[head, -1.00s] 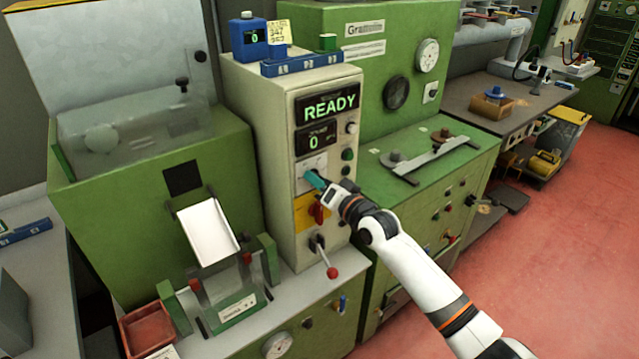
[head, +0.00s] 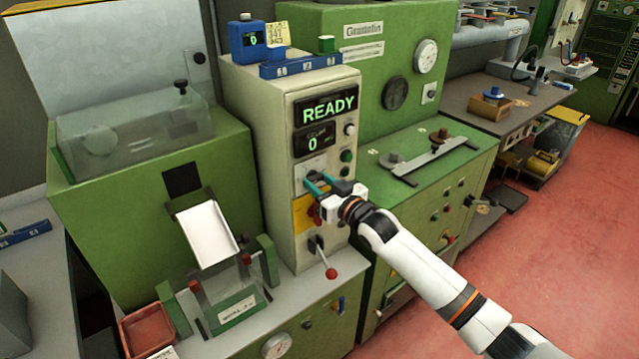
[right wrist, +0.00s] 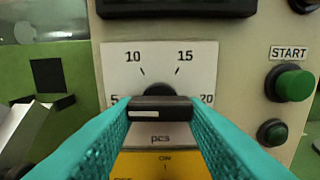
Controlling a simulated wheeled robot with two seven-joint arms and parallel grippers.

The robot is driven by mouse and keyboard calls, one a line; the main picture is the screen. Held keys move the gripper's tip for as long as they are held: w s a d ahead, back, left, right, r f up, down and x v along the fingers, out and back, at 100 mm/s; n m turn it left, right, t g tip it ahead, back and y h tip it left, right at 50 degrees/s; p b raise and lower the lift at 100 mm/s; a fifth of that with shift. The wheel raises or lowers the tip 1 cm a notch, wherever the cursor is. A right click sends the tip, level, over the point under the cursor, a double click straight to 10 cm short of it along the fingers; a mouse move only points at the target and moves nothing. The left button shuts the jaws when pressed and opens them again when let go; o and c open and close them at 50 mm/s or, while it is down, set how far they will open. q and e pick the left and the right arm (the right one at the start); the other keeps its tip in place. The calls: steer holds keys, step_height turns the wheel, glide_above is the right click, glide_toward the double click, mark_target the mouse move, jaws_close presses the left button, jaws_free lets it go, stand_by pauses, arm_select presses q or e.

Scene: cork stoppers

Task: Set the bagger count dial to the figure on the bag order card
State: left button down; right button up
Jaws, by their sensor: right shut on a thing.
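The count dial (right wrist: 160,104) is a dark knob on a white scale plate (right wrist: 190,75) marked 5, 10, 15, 20 and "pcs". My right gripper (right wrist: 160,110) is shut on the knob, one teal finger on each side. A short white line shows at the left of the knob's front face; I cannot tell the exact setting. In the head view my right gripper (head: 318,184) is at the cream panel (head: 275,150), hiding most of the dial. The yellow card (head: 277,35) stands on top of the machine; its figures are too small to read surely. My left gripper is out of view.
The displays above the dial read READY (head: 328,109) and 0 (head: 313,143). A green START button (right wrist: 295,85) is right of the dial. Below are a yellow plate with a red switch (head: 313,214) and a red-knobbed lever (head: 331,272).

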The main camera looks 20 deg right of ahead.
steer(key=shift+f, duration=0.15)
stand_by(0.3)
steer(key=o, duration=1)
steer(key=b+v, duration=0.2)
steer(key=v, duration=1)
